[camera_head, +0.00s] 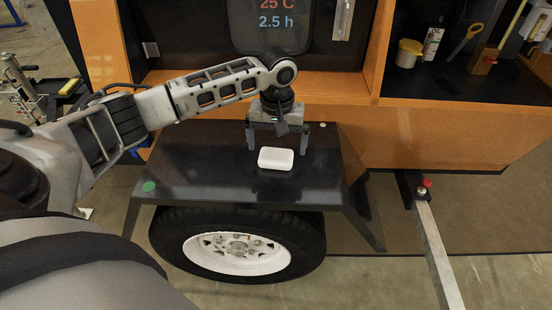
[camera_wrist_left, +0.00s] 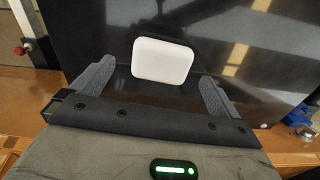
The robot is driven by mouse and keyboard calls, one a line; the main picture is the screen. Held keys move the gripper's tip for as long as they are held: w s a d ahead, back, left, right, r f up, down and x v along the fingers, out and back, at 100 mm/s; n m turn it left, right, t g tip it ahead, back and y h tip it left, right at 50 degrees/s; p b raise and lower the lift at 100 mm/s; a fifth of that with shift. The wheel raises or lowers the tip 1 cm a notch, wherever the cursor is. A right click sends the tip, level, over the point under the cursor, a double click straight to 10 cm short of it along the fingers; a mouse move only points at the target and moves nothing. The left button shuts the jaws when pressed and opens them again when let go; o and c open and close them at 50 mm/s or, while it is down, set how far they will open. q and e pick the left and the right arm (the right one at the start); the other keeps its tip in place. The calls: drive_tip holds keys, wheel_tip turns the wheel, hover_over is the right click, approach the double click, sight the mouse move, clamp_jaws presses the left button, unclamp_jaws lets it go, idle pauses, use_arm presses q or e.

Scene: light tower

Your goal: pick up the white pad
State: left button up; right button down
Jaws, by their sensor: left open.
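The white pad (camera_head: 276,158) is a small rounded block lying on the black fender top (camera_head: 190,165) above the wheel. My left gripper (camera_head: 277,150) is over the fender just behind the pad, pointing down, with its two fingers apart. In the left wrist view the pad (camera_wrist_left: 162,61) shows beyond and between the open fingertips of the left gripper (camera_wrist_left: 155,78), with a gap on each side. Nothing is held in it. My right gripper is in neither view.
A green round sticker (camera_head: 149,187) is on the fender's left corner. The orange cabinet wall (camera_head: 440,135) rises behind the fender. A shelf (camera_head: 480,85) at the right holds a yellow-lidded tub (camera_head: 408,53) and tools. A metal bar (camera_head: 437,250) with a red knob juts out at the right.

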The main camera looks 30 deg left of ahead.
sight(276, 154)
use_arm(q)
drive_tip(key=f, duration=0.4)
drive_tip(key=shift+a, duration=0.2)
drive_tip(key=c, duration=1)
drive_tip(key=shift+r, duration=0.1)
